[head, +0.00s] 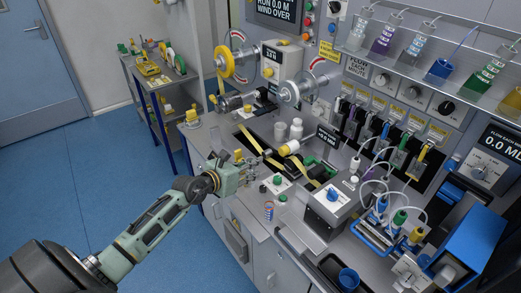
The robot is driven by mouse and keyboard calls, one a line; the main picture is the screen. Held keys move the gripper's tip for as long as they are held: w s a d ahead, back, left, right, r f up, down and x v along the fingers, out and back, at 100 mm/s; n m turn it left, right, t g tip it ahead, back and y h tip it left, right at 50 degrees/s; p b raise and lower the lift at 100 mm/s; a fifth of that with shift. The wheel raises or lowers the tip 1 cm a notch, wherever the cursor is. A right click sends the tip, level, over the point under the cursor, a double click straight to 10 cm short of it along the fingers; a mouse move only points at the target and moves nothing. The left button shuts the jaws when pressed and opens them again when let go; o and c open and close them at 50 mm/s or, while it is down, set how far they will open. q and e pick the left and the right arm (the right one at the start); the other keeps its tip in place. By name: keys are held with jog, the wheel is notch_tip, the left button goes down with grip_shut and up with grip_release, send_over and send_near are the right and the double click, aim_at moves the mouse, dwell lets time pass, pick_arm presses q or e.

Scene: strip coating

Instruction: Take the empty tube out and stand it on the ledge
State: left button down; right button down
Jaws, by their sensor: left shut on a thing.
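My left gripper (258,161) reaches over the front edge of the bench, near the recess with the yellow strip. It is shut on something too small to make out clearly. A white cylinder with a yellow end (288,148) lies tilted just beyond its fingertips; I cannot tell whether they touch. Several tubes with blue, green and yellow caps (400,217) stand in the blue rack (366,238) at right, with thin white lines running to them. I cannot tell which tube is empty. My right gripper is not in view.
A grey box with a blue knob (333,197) stands right of the recess. A small striped cup (269,210) stands near the front edge. White bottles (296,128) stand behind the recess. Spools (230,63) project above. A blue cup (348,278) is front right. The floor at left is clear.

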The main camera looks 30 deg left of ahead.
aim_at(249, 187)
pick_arm(q)
jog(key=shift+s+a+f, duration=0.15)
jog(key=shift+s+f, duration=0.05)
dwell(0.4)
jog(key=shift+p, duration=0.4)
jog(key=shift+f+b, duration=3.25)
jog(key=shift+f, duration=0.8)
jog(key=shift+f+b, duration=0.4)
jog(key=shift+f, duration=0.1)
jog(key=shift+s+f, duration=0.1)
jog(key=c, duration=1.4)
grip_release()
jog(key=shift+c, duration=0.2)
